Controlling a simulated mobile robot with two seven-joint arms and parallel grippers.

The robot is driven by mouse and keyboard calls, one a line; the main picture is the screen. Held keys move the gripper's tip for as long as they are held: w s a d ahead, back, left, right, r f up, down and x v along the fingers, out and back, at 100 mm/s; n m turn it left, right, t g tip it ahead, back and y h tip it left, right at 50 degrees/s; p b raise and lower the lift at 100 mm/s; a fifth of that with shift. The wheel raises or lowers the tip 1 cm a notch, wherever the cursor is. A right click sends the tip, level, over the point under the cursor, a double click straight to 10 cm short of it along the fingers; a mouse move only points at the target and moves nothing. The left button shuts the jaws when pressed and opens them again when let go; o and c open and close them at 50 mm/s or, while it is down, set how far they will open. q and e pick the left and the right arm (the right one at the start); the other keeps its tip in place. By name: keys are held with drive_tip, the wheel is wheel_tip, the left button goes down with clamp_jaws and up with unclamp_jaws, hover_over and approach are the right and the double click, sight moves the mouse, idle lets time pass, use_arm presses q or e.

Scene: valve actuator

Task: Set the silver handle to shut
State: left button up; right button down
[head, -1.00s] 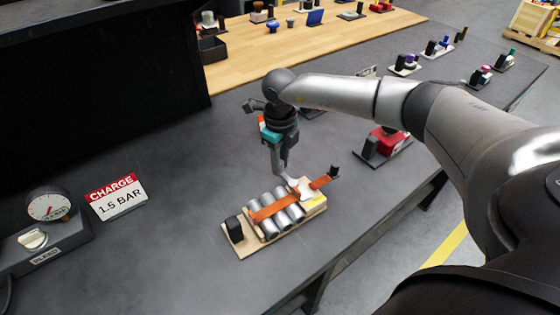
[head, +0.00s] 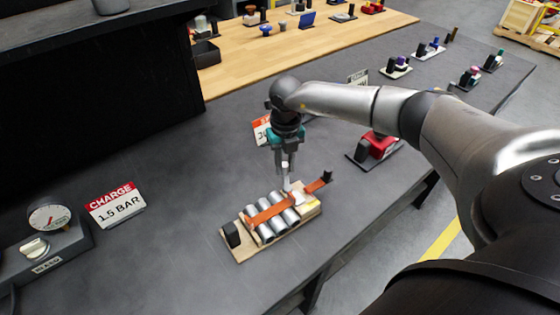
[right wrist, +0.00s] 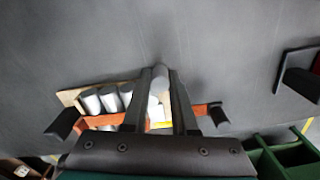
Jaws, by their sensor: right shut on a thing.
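A wooden board (head: 239,252) lies on the dark bench. Silver cylinders (head: 271,222) lie side by side on it under an orange strap (head: 263,215). My right gripper (head: 286,180) points down at the board's right part. Its fingers are closed around a pale silver piece (right wrist: 159,77), which looks like the silver handle. It stands up between the fingers, just beside the strap and a white and yellow patch (head: 311,202). The fingers hide most of the handle and its lower end. My left gripper is not in view.
A black block (head: 230,234) stands at the board's near left end, and a small black knob (head: 327,176) at the strap's far end. A red device (head: 377,145) sits to the right. A gauge box (head: 45,250) and a charge sign (head: 115,204) stand left. Bench between is clear.

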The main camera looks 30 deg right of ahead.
drive_tip(key=m+p, duration=0.1)
drive_tip(key=s+d+m+p, duration=0.1)
drive_tip(key=m, duration=0.1)
drive_tip(key=shift+d+r+m, duration=0.15)
drive_tip(key=shift+m, duration=0.15)
drive_tip(key=shift+s+d+m+p, duration=0.2)
drive_tip(key=shift+m+p, duration=0.25)
drive_tip(key=shift+m, duration=0.2)
drive_tip(key=shift+s+d+m+p, duration=0.15)
drive_tip(key=shift+m+p, duration=0.25)
drive_tip(key=shift+m, duration=0.25)
drive_tip(key=c, duration=0.7)
unclamp_jaws()
wheel_tip(320, 180, up, 15)
